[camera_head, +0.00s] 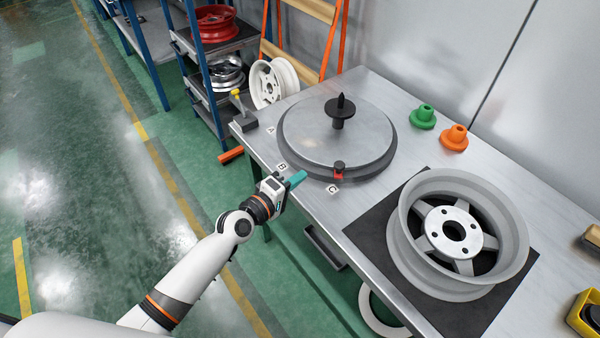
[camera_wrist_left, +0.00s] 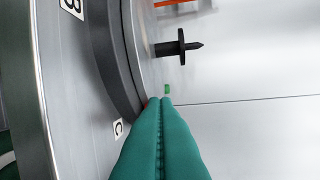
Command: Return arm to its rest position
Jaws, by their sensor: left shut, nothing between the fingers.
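My left arm comes in from the lower left of the head view. Its gripper (camera_head: 297,179) is over the front edge of the bench, near the labels B and C. The teal fingers are pressed together with nothing between them, and they also show in the left wrist view (camera_wrist_left: 161,104). The round turntable (camera_head: 300,140) with a black spindle (camera_head: 340,108) lies just beyond the fingertips. The spindle also shows in the left wrist view (camera_wrist_left: 178,46). A red and black knob (camera_head: 338,170) sits at the turntable's near rim. My right gripper is out of view.
A grey wheel rim (camera_head: 404,240) lies on a black mat (camera_head: 366,232) to the right. A yellow-knobbed block (camera_head: 244,122) is at the left corner. Open floor (camera_head: 90,200) lies left of the bench.

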